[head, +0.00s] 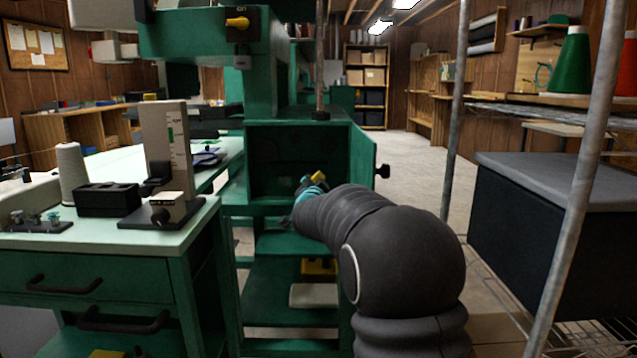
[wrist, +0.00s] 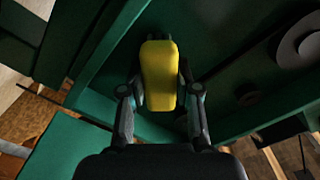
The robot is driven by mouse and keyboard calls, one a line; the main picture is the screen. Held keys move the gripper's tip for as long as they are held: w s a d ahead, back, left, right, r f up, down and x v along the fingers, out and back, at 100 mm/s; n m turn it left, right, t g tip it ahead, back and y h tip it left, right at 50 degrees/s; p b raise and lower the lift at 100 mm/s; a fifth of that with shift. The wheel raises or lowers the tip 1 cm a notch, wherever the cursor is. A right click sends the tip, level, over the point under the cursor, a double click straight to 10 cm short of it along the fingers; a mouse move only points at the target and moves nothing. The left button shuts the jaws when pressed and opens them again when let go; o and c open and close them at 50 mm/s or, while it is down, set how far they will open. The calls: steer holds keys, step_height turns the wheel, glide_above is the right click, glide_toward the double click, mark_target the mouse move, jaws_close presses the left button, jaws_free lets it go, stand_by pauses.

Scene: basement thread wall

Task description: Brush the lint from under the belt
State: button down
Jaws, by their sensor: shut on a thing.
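My gripper (wrist: 160,104) is shut on a yellow-handled tool (wrist: 158,75), likely the brush; its far end is dark and hard to make out. In the head view my gripper (head: 308,192) is at the mouth of the open compartment (head: 285,148) in the green machine, with a bit of the yellow handle (head: 318,177) showing. In the wrist view a dark wheel (wrist: 297,42) with a grey disc (wrist: 311,49) sits on the green panel at the upper right. I cannot make out the belt or any lint clearly.
The compartment's green door (head: 362,170) stands open on the right, with a black knob (head: 382,171). A workbench (head: 105,240) with a gauge stand (head: 166,165) is close on the left. A metal rack with poles (head: 585,170) stands at the right. Floor is free beyond the door.

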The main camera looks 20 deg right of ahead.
mark_target(277, 180)
steer(key=shift+w+a+p, duration=0.3)
steer(key=shift+a+p, duration=0.2)
steer(key=shift+a, duration=0.25)
steer(key=shift+w+a+p, duration=0.3)
steer(key=shift+a+p, duration=0.15)
steer(key=shift+a, duration=0.25)
steer(key=shift+w+a+p, duration=0.3)
steer(key=shift+a+p, duration=0.15)
steer(key=shift+a, duration=0.5)
steer(key=shift+w+a+p, duration=0.25)
steer(key=shift+a+p, duration=0.2)
steer(key=shift+a, duration=0.45)
steer(key=shift+w+a+p, duration=0.3)
steer(key=shift+a+p, duration=0.15)
steer(key=shift+a, duration=0.35)
steer(key=shift+w+a+p, duration=0.3)
steer(key=shift+a+p, duration=0.15)
steer(key=shift+a, duration=0.35)
steer(key=shift+s+a+f, duration=0.1)
steer(key=shift+s, duration=0.2)
steer(key=shift+b+v, duration=1)
steer(key=shift+v, duration=1.65)
steer(key=shift+s, duration=0.1)
